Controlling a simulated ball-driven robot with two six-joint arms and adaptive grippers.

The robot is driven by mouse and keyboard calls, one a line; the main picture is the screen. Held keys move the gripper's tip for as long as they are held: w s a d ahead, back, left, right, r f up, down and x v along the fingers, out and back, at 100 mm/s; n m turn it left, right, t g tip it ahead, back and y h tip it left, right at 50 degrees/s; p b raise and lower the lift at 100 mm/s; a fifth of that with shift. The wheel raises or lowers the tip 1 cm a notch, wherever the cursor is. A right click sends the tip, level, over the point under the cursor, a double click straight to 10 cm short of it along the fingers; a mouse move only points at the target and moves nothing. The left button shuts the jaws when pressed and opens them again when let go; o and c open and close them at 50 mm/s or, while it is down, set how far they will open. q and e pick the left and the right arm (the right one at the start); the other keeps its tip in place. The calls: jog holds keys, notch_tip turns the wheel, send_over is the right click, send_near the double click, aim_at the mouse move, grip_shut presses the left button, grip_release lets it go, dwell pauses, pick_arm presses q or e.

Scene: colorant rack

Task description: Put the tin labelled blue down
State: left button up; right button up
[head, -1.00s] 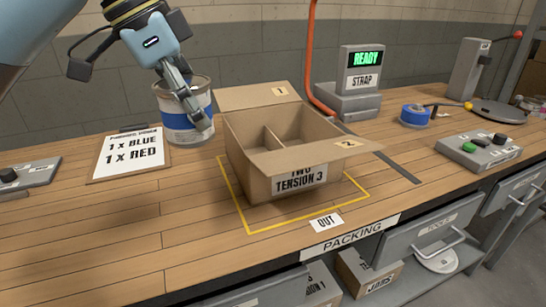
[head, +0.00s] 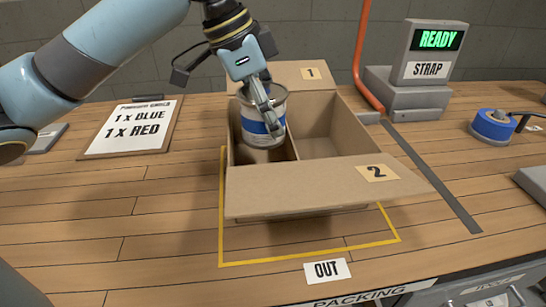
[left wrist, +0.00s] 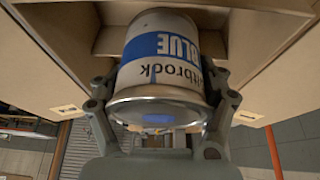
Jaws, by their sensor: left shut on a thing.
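The tin labelled blue (head: 257,134) is a white and grey can with a blue band. It is upright over the left compartment of the open cardboard box (head: 300,190), its lower part below the level of the box's rim. I cannot tell whether it touches the box floor. My left gripper (head: 268,108) is shut on the tin. In the left wrist view the tin (left wrist: 165,70) sits between both fingers, with the word BLUE showing. The box's right compartment (head: 322,148) looks empty. My right gripper is not in view.
A clipboard (head: 131,128) reading 1 x BLUE, 1 x RED lies at left. A grey strap machine (head: 410,85) with a READY display and a blue tape roll (head: 493,126) stand to the right. The box's flaps are open; yellow lines (head: 305,252) mark its place on the table.

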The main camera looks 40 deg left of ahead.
pick_arm(q)
notch_tip(320, 180, down, 4)
jog(key=shift+r, duration=0.15)
jog(key=shift+f, duration=0.3)
notch_tip(320, 180, down, 4)
jog(key=shift+r+b, duration=0.1)
jog(key=shift+b, duration=0.55)
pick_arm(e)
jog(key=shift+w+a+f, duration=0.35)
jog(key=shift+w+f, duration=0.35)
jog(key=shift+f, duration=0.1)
pick_arm(q)
jog(key=o, duration=1.2)
jog(key=shift+c, duration=0.2)
jog(key=o, duration=0.3)
jog(key=shift+o, duration=0.2)
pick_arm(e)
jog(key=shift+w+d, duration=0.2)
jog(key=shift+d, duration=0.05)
